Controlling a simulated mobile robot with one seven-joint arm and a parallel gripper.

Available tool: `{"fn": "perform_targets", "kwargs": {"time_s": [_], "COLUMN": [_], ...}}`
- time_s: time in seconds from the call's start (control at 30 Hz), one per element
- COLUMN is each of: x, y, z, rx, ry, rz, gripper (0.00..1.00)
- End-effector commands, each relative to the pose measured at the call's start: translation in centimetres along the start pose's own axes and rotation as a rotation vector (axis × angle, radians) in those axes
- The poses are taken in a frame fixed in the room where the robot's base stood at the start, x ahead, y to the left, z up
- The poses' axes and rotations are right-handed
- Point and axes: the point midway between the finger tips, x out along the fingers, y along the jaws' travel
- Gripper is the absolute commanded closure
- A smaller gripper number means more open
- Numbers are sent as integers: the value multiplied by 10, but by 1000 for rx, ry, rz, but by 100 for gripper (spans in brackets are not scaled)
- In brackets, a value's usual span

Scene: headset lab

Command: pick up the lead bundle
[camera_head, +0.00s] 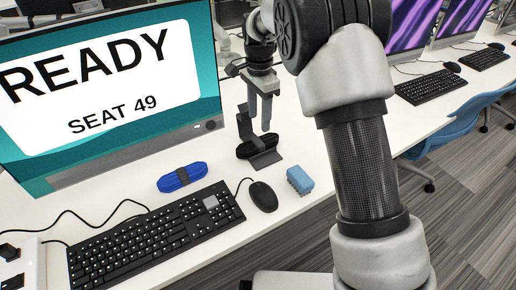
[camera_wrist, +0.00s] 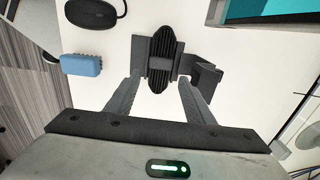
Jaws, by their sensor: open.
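A black ribbed lead bundle (camera_wrist: 162,45) with a grey band round its middle rests in a dark grey holder (camera_wrist: 204,78) on the white desk. In the head view the black bundle (camera_head: 246,151) is partly hidden by the holder (camera_head: 264,160). A second bundle, blue with a dark band (camera_head: 182,177), lies on the desk to the left, below the monitor. My gripper (camera_head: 259,122) is open and empty, above the black bundle. In the wrist view the gripper's fingertips (camera_wrist: 160,82) are spread to either side of the bundle's near end; contact cannot be told.
A black mouse (camera_head: 262,196), a blue bumpy block (camera_head: 300,180) and a keyboard (camera_head: 155,238) lie in front of the holder. A monitor (camera_head: 110,90) reading "READY SEAT 49" stands at the left. A blue chair (camera_head: 450,130) stands at the right.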

Motion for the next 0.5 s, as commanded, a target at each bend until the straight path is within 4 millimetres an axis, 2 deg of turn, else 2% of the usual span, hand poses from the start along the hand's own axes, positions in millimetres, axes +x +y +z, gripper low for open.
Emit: {"fn": "perform_targets", "kwargs": {"time_s": [0.03, 0.1, 0.37, 0.5], "x": [14, 24, 41, 55], "y": [1, 0, 0, 0], "z": [0, 0, 0, 2], "rx": [0, 0, -1, -1], "ry": [-1, -1, -1, -1], "rz": [3, 1, 0, 2], "gripper": [52, 52, 52, 52]}}
